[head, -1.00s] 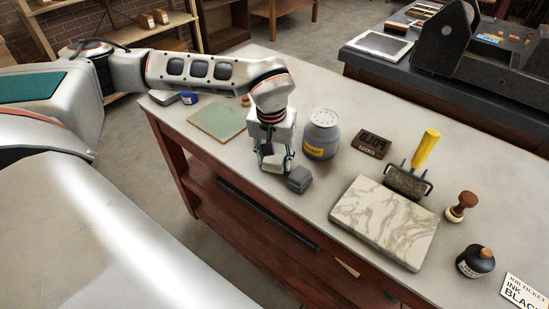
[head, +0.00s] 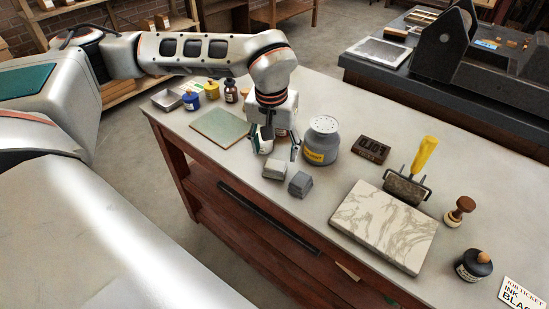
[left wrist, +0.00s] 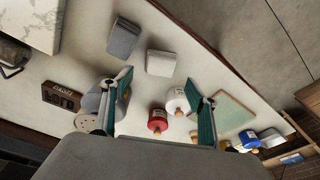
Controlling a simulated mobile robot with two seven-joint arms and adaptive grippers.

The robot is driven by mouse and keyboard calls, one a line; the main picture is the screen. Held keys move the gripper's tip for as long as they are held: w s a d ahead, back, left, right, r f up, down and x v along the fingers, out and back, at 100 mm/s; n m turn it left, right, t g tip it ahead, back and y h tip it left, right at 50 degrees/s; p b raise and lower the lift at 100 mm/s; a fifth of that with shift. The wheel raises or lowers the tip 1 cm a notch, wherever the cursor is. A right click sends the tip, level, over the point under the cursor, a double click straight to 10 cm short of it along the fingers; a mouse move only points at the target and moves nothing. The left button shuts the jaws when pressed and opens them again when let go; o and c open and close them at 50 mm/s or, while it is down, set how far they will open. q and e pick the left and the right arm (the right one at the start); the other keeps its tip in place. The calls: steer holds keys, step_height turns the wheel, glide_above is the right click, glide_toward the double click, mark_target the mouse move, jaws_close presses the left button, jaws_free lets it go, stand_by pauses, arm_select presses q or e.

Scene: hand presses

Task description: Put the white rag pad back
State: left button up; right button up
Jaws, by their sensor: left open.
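The white rag pad (head: 275,169), a pale grey-white block, lies on the table near its front edge. It also shows in the left wrist view (left wrist: 161,63). A darker grey pad (head: 300,184) lies close beside it, with a small gap between them; it is also in the left wrist view (left wrist: 123,39). My left gripper (head: 281,148) is open and empty just behind the white pad in the head view. In the left wrist view its two fingers (left wrist: 160,80) are spread, with the white pad beyond the tips. My right gripper is not in view.
A grey canister (head: 321,142) stands close right of the gripper. A white bottle (left wrist: 177,102) and a red bottle (left wrist: 157,121) stand near the fingers. A marble slab (head: 384,226) and a roller with yellow handle (head: 423,157) are further right. A green mat (head: 220,126) lies left.

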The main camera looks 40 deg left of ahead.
mark_target(274, 169)
arm_select(q)
steer(key=r, duration=0.5)
steer(key=shift+s+d+p, duration=0.15)
steer(key=shift+s+p, duration=0.15)
steer(key=shift+s, duration=0.1)
